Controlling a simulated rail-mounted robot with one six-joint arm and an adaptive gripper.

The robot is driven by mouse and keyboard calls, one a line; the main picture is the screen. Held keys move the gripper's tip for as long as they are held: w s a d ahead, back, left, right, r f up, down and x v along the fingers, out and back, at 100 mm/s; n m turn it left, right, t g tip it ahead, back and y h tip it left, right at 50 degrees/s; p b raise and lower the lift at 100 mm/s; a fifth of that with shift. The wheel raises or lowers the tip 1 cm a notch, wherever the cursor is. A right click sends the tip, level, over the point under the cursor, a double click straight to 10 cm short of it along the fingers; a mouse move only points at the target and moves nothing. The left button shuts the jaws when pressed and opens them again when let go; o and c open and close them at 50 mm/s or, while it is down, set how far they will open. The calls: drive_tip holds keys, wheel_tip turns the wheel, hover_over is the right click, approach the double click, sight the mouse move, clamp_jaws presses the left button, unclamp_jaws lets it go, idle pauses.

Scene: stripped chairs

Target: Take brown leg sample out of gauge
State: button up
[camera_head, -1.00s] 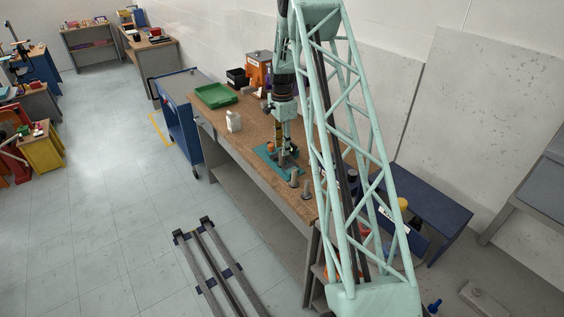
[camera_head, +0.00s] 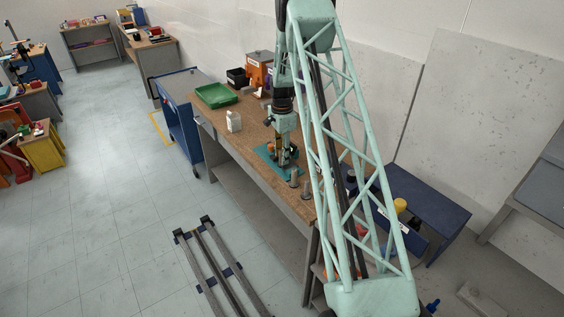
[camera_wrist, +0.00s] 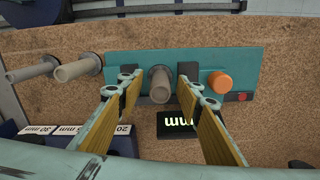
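The gauge is a teal plate (camera_wrist: 230,58) with dark jaws and an orange knob (camera_wrist: 219,82); in the head view its plate (camera_head: 264,151) lies on the bench. The brown leg sample (camera_wrist: 160,82), a grey-brown peg with a round end, stands between the gauge's dark jaws. My gripper (camera_wrist: 163,90) is open, with one yellow-padded finger on each side of the sample and a visible gap on both sides. In the head view my gripper (camera_head: 284,153) is low over the gauge and hides the sample.
Two similar pegs stand beside the gauge, one nearer (camera_wrist: 78,69) and one farther left (camera_wrist: 32,70). A black display (camera_wrist: 178,123) reads "mm". A green tray (camera_head: 215,95) and white bottle (camera_head: 234,121) are farther along the wooden bench.

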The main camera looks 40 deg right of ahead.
drive_tip(key=shift+c, duration=0.7)
drive_tip(key=c, duration=0.9)
drive_tip(key=shift+r, duration=0.15)
drive_tip(key=shift+r+b, duration=0.65)
drive_tip(key=shift+r, duration=4.25)
